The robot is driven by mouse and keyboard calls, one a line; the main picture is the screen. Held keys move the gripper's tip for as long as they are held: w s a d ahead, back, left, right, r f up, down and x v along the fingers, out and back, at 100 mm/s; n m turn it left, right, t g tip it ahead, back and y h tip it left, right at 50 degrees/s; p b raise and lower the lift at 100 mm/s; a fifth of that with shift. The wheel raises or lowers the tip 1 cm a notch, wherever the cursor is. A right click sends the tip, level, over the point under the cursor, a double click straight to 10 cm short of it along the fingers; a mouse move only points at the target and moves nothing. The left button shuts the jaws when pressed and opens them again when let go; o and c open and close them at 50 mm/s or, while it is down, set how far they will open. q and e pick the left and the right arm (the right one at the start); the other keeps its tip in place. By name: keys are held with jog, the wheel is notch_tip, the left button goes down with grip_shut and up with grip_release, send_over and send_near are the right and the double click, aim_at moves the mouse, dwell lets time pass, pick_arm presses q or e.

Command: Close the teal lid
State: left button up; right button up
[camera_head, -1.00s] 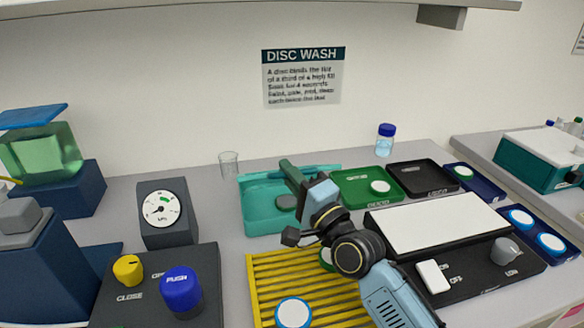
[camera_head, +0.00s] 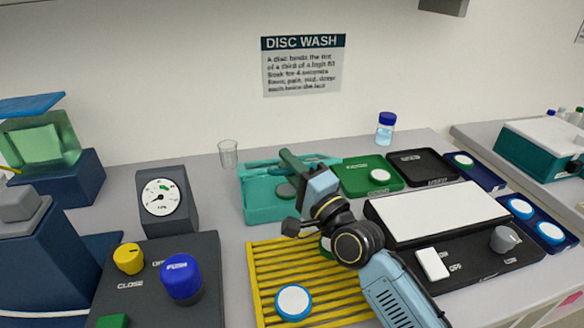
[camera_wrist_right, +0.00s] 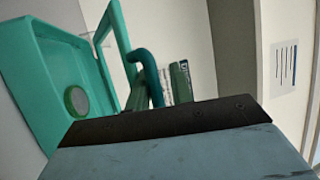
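The teal lid (camera_wrist_right: 115,38) is an open frame that stands raised from the teal tray (camera_head: 247,206). It shows best in the right wrist view, with a darker teal handle (camera_wrist_right: 150,70). A grey disc with a green rim (camera_wrist_right: 77,100) lies in the tray. My right gripper (camera_head: 291,163) is over the tray's right part and hides some of the lid and tray. In the right wrist view its green fingers (camera_wrist_right: 164,88) are at the handle, which runs close beside or between them. I cannot tell whether they grip it. My left gripper is out of view.
A yellow rack (camera_head: 262,285) with a blue-rimmed disc is in front of the tray. A green tray (camera_head: 352,186) and a black tray (camera_head: 436,179) stand to the right. A glass beaker (camera_head: 228,153) is behind left, a gauge (camera_head: 166,205) to the left.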

jog(key=v, duration=1.3)
jog(key=shift+s+d, duration=0.15)
jog(key=shift+s+d+r+p, duration=0.1)
jog(key=shift+s+r+p, duration=0.15)
jog(key=shift+s+p, duration=0.55)
jog(key=shift+s+d+r+p, duration=0.1)
jog(key=shift+s+r+p, duration=0.1)
jog(key=shift+s+p, duration=0.55)
jog(key=shift+s+b, duration=0.2)
jog(key=shift+b, duration=0.1)
